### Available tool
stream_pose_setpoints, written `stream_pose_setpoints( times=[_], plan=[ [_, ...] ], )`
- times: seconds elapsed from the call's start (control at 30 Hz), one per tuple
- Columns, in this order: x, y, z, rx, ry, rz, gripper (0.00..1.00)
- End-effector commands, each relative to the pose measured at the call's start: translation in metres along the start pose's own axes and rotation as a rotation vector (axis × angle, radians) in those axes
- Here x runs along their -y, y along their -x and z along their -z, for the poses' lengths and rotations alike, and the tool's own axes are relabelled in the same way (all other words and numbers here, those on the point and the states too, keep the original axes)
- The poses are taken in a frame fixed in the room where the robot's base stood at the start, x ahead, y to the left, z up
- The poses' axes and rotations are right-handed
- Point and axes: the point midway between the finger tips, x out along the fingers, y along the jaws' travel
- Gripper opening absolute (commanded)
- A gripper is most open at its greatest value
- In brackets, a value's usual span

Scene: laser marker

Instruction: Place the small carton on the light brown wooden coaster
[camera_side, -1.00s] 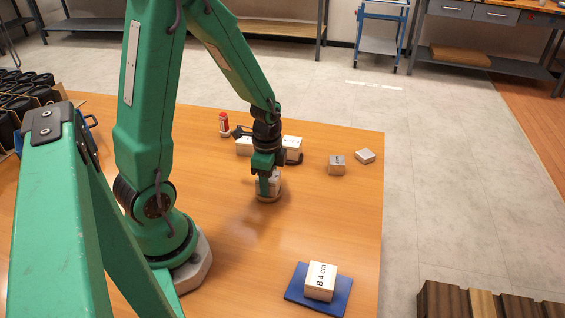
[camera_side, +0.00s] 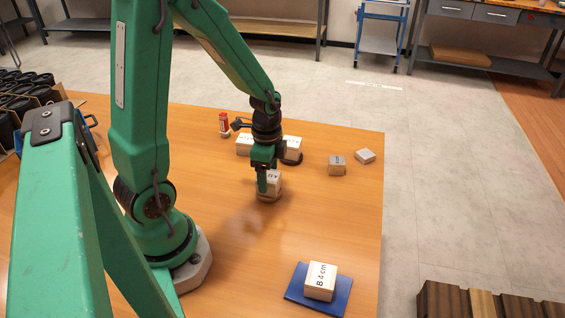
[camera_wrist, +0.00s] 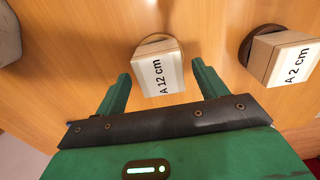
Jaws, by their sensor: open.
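A small white carton (camera_wrist: 160,68) marked "A 12 cm" sits on the light brown round coaster (camera_wrist: 152,39) in the wrist view. The same carton (camera_side: 274,181) and the coaster's edge (camera_side: 268,198) show low in front of my arm in the side view. My gripper (camera_wrist: 161,73) is open, with one finger on each side of the carton and a gap at both sides. In the side view my gripper (camera_side: 268,184) hides part of the carton.
A carton marked "A 2 cm" (camera_wrist: 290,61) sits on a dark coaster (camera_wrist: 248,45) close by on the right. Another carton (camera_side: 244,145) and a red bottle (camera_side: 224,122) stand behind. Two small blocks (camera_side: 337,165) (camera_side: 365,156) lie right. Carton "B 4 cm" (camera_side: 320,281) is on a blue mat (camera_side: 298,292).

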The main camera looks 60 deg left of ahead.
Motion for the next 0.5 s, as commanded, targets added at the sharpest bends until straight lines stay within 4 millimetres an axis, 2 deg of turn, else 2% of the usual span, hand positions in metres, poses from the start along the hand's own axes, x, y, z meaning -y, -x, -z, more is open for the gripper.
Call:
stream_pose_setpoints(
  times=[0.5],
  plan=[
    [0.001,0.07,0.0,-0.002,0.0,0.005,0.71]
  ],
)
